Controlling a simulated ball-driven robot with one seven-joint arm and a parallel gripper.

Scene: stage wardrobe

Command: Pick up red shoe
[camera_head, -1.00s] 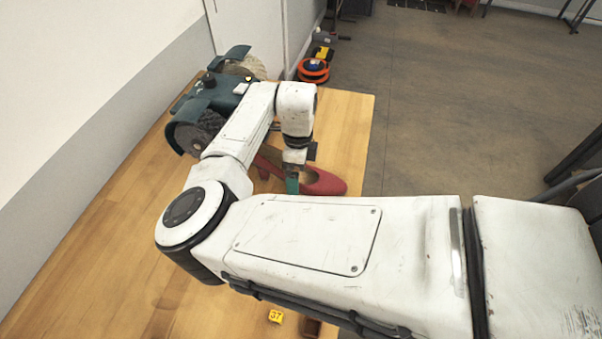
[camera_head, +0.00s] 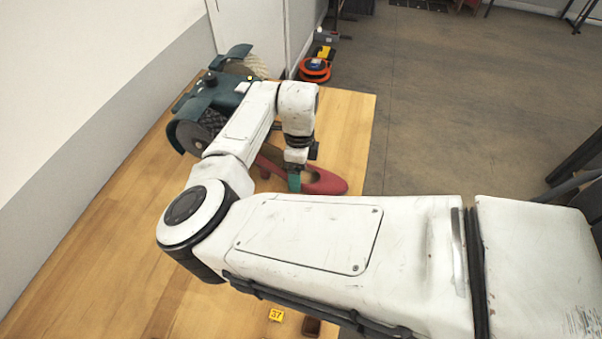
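The red shoe (camera_head: 325,183) lies on the wooden table (camera_head: 345,130) near its right edge. It is a low red shoe with a tan inside, partly hidden behind my arm. My gripper (camera_head: 294,183) points down at the shoe's opening, with a teal finger at or in front of the near side. Only one finger shows clearly, so I cannot tell whether the fingers are closed on the shoe.
A dark green wheeled machine (camera_head: 222,92) stands on the table's far left part, close to my arm. A yellow tag marked 37 (camera_head: 276,315) and a small brown object (camera_head: 311,327) lie at the near side. An orange reel (camera_head: 314,69) is on the floor beyond.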

